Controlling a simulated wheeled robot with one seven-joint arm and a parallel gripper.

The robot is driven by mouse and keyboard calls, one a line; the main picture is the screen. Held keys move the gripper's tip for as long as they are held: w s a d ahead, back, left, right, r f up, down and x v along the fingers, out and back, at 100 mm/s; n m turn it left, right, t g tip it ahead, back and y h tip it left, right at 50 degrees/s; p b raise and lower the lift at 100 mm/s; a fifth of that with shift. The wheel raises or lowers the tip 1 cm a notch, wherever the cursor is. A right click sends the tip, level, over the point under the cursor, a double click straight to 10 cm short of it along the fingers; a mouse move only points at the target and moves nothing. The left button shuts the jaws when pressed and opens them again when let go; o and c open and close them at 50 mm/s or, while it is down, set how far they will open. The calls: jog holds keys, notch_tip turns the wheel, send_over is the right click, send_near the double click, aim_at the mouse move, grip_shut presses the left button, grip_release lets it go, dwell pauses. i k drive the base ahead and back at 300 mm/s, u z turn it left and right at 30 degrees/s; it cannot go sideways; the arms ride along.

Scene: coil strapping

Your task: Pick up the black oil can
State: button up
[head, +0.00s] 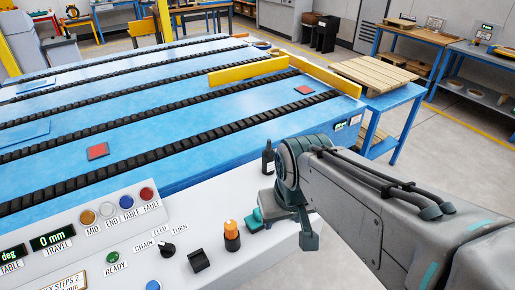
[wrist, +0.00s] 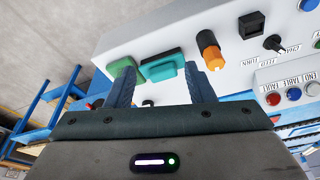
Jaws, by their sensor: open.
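The black oil can (head: 268,158) stands upright at the back edge of the grey console, its narrow neck pointing up. It is beside my wrist, just left of it in the head view, and its lower part is partly hidden. My gripper (wrist: 160,75) is open in the wrist view, its two dark blue fingers apart. A teal block (wrist: 162,70) shows beyond the fingertips. A small dark shape (wrist: 148,102) shows low between the fingers; I cannot tell whether it is the can. In the head view my arm hides most of the gripper.
The console (head: 185,215) carries an orange-topped knob (head: 231,235), a black switch (head: 199,260) and several coloured buttons. Behind it lies the blue conveyor table (head: 150,115) with black chains and yellow rails (head: 248,71). A wooden pallet (head: 372,75) rests on a blue stand at right.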

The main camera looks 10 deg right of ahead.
aim_at(268, 167)
jog(key=u, duration=2.35)
jog(key=k, duration=0.5)
jog(key=u, duration=1.45)
jog(key=i, duration=0.85)
jog(key=z, duration=1.7)
